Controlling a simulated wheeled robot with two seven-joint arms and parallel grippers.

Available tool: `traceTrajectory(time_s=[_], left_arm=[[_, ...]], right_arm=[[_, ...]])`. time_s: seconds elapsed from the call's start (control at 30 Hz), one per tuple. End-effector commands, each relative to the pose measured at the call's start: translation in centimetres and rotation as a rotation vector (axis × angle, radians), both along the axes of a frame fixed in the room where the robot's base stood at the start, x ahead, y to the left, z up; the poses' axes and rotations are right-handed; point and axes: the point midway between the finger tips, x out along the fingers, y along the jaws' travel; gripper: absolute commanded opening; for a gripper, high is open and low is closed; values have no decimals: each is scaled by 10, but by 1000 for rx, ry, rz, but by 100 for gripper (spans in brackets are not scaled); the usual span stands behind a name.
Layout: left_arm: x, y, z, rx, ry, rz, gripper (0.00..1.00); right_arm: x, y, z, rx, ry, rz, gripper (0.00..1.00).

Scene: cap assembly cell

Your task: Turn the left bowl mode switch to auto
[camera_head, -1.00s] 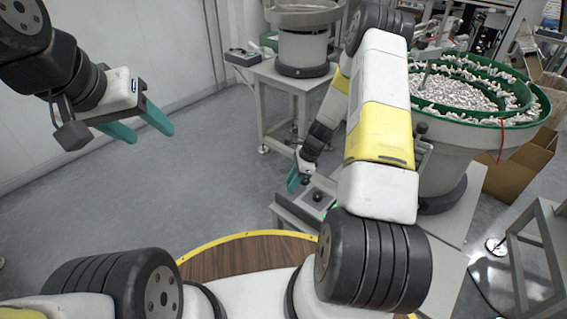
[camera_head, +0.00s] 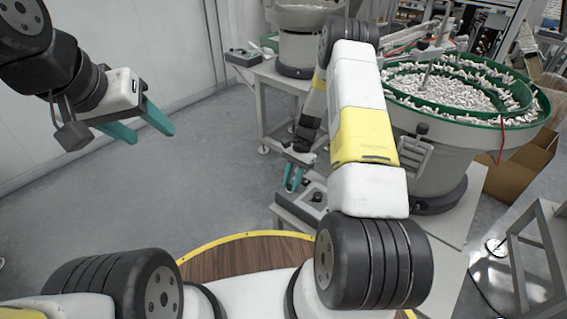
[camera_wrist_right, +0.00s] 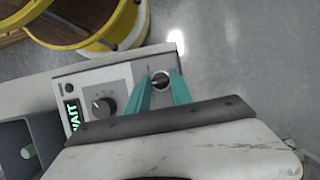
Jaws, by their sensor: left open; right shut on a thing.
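My right gripper (camera_head: 294,186) is down at a grey control box (camera_head: 313,199) on the near table, below the green-rimmed bowl. In the right wrist view, the teal fingers of the right gripper (camera_wrist_right: 162,88) are shut on a small switch (camera_wrist_right: 160,79) at the right end of the box panel. The exact angle of the switch is hard to tell. The panel also has a black dial (camera_wrist_right: 102,107) and a green lit display (camera_wrist_right: 72,115) that seems to read WAIT. My left gripper (camera_head: 146,126) is open and empty, in the air over the floor at left.
A green-rimmed feeder bowl (camera_head: 465,121) full of small white parts stands at right. A metal bowl feeder (camera_head: 303,50) stands further back, with another control box (camera_head: 243,58) beside it. A cardboard box (camera_head: 514,172) lies at right. The floor at left is clear.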

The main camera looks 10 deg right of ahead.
Motion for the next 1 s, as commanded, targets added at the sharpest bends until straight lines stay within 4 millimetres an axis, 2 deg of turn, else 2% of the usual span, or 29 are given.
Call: traceTrajectory(time_s=[0.6, 1.0], left_arm=[[0, 0, 0, 0, 0, 0, 54], [0, 0, 0, 0, 0, 0, 54]], right_arm=[[3, 3, 1, -1, -2, 554, 0], [3, 4, 0, -1, -2, 740, 0]])
